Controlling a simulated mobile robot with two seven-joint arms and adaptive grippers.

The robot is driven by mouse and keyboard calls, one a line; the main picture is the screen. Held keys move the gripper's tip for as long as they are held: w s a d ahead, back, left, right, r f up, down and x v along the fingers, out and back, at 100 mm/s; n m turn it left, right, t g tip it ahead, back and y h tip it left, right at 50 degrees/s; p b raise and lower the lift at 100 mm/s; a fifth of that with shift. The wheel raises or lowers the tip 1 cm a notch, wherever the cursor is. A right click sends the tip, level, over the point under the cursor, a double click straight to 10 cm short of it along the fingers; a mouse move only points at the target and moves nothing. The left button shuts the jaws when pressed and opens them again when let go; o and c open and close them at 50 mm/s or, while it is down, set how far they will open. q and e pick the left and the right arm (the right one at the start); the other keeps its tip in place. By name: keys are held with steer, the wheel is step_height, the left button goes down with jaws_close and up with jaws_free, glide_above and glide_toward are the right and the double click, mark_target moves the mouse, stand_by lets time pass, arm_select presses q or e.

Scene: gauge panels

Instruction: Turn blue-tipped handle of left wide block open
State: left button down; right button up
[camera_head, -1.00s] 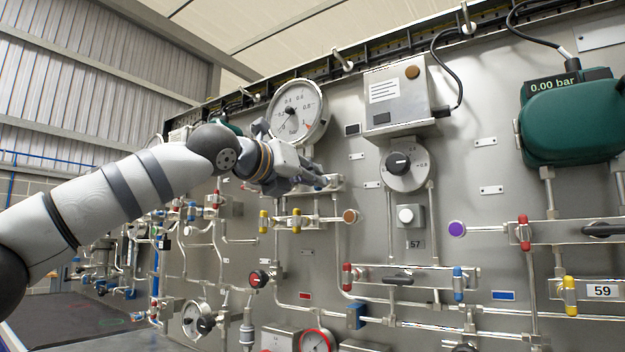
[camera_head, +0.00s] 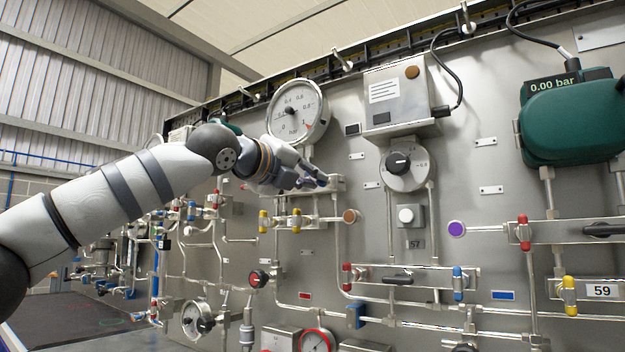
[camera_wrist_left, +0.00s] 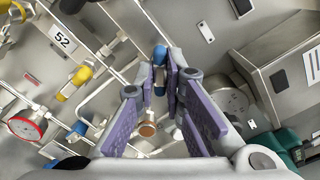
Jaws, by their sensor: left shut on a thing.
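The left wide block (camera_head: 338,184) is a pale metal bar below the large round gauge in the head view, partly covered by my left gripper (camera_head: 318,182). In the left wrist view the blue-tipped handle (camera_wrist_left: 160,54) shows its blue cap at the fingertips. My left gripper (camera_wrist_left: 161,76) has its purple-padded fingers on either side of this handle and is shut on it. The fingers hide most of the handle's lower part. My right gripper is in neither view.
The large gauge (camera_head: 297,112) is just above the gripper. A grey box (camera_head: 398,97) and a dial (camera_head: 408,164) stand out to the right. Yellow-tipped handles (camera_head: 264,221) and an orange-brown knob (camera_head: 351,216) sit below. Thin pipes run across the panel.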

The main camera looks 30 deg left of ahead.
arm_select(q)
steer(key=n, duration=0.7)
steer(key=c, duration=1.7)
jaws_free()
steer(key=shift+s, duration=0.1)
steer(key=s, duration=0.7)
steer(key=shift+s+a, duration=0.3)
steer(key=shift+s, duration=0.1)
steer(key=shift+f, duration=0.1)
